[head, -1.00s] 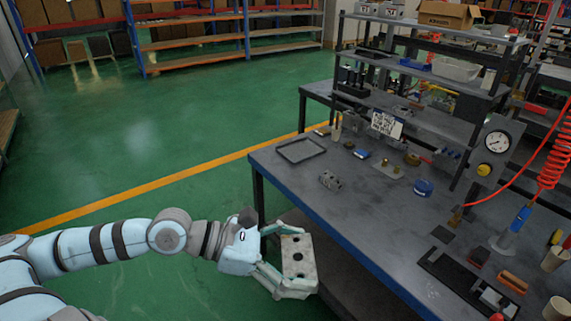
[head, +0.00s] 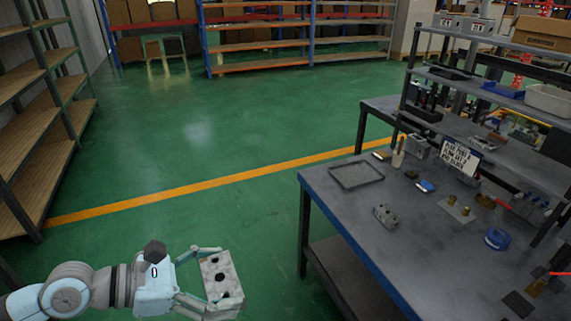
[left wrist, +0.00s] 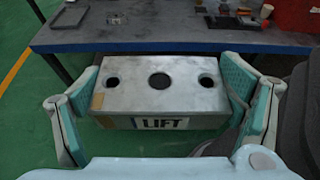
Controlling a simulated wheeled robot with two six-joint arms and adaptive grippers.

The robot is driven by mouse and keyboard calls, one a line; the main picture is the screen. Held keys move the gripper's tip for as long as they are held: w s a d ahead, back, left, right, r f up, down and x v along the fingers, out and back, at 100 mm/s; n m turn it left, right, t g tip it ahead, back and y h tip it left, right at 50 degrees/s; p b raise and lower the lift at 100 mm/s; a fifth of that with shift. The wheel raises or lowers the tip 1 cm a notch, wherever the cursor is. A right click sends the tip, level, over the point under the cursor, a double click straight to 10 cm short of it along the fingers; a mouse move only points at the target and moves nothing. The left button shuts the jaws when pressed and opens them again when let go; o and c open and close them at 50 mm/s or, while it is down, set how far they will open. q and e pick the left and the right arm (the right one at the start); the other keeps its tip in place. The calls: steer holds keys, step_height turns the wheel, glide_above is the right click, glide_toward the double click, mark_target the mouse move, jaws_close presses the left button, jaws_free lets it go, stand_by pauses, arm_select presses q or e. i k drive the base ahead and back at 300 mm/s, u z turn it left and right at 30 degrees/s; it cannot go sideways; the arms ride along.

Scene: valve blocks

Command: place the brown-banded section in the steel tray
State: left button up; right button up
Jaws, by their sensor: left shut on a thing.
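My left gripper (head: 205,278) is shut on a grey metal block (head: 222,284) with three round holes in its top face. The left wrist view shows the block (left wrist: 160,97) between both fingers (left wrist: 165,92), with a LIFT label on its near face and a narrow brown band at its left end. The block is in the air over the green floor, apart from the bench. The shallow steel tray (head: 371,184) lies empty on the bench's far left corner; part of it shows in the left wrist view (left wrist: 70,19). My right gripper is not in view.
The blue-edged workbench (head: 345,225) stands at right. A smaller grey block (head: 386,216) lies near the tray. A blue roll (head: 497,238), brass parts (head: 452,202) and a sign (head: 461,158) stand farther right. Open floor lies left of the bench.

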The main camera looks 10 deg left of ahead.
mark_target(345, 178)
steer(key=u, duration=0.55)
steer(key=i, duration=1.65)
steer(key=z, duration=1.2)
steer(key=i, duration=0.45)
steer(key=z, duration=0.45)
